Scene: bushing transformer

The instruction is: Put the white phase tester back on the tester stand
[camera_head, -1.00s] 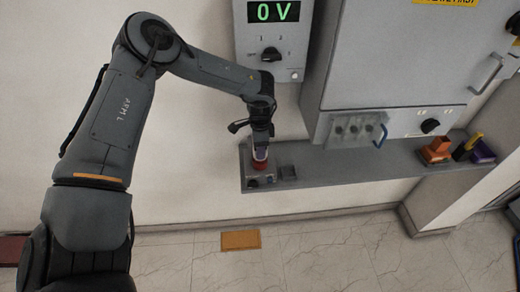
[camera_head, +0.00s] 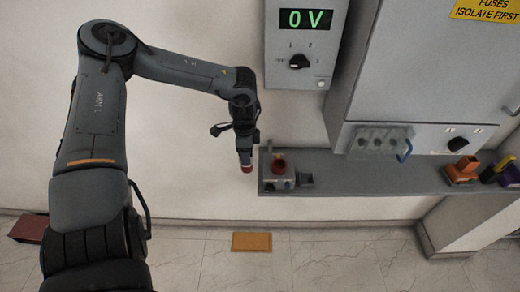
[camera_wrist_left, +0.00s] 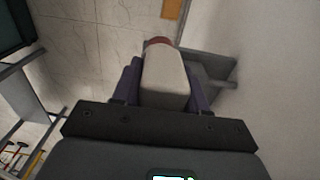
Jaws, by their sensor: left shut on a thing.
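The white phase tester (camera_wrist_left: 165,78) is held between the purple fingers of my left gripper (camera_wrist_left: 163,70) in the left wrist view, with its red end pointing away from the palm. In the head view my left gripper (camera_head: 244,151) points down, just left of the shelf end, and the tester's red end (camera_head: 247,168) shows below the fingers. The tester stand (camera_head: 276,182), a grey block with a red ring (camera_head: 279,166) on top, sits at the shelf's left end, right of and apart from the tester. My right gripper is not in view.
A small grey block (camera_head: 305,180) is beside the stand on the grey shelf (camera_head: 370,185). Orange (camera_head: 461,168) and dark holders stand at the shelf's right. The wall left of the shelf is clear.

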